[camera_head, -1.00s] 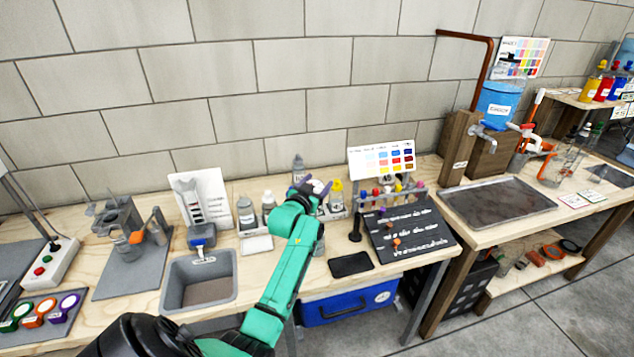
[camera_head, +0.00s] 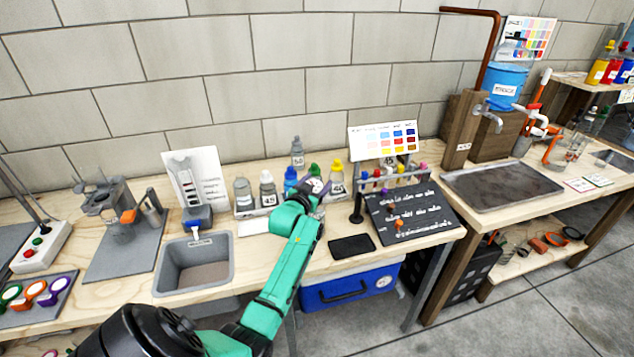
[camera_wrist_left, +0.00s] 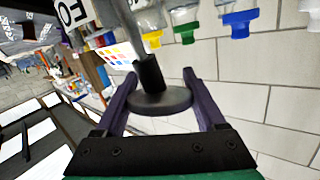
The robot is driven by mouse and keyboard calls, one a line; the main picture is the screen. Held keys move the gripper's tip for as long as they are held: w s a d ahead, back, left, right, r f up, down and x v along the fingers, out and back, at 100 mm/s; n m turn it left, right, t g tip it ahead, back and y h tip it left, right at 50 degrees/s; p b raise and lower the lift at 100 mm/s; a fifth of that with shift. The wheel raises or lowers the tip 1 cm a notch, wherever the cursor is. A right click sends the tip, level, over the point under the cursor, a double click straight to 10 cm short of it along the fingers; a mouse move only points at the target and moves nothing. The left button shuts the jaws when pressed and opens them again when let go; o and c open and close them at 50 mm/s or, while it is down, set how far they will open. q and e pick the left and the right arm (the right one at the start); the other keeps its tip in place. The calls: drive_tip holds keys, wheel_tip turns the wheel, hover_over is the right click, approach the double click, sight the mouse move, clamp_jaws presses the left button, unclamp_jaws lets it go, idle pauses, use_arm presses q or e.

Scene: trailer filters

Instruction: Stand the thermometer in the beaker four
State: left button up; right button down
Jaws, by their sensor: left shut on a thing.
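My left gripper (camera_head: 321,190) is in front of the bottle row in the head view. In the left wrist view its two dark fingers (camera_wrist_left: 162,98) are closed around a round dark disc with a black collar and a grey stem. This looks like the head of the thermometer (camera_wrist_left: 160,103). Bottles appear upside down in that view, so the stem points downward. In the head view the pale face of the disc (camera_head: 316,185) shows at the fingertips, and the stem is hidden. I cannot pick out beaker four. My right gripper is not in view.
Capped bottles (camera_head: 267,190) stand along the back of the bench. A black stand (camera_head: 356,206), a dark board (camera_head: 408,212) and a colour chart (camera_head: 384,145) are to the right. A grey sink (camera_head: 195,268) is to the left. A dark flat pad (camera_head: 351,246) lies in front.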

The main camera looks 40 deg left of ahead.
use_arm(q)
drive_tip(key=o, duration=1.3)
drive_tip(key=b+v, duration=0.1)
drive_tip(key=v, duration=1.3)
drive_tip(key=shift+s+d+b, duration=0.1)
drive_tip(key=shift+s+b, duration=0.2)
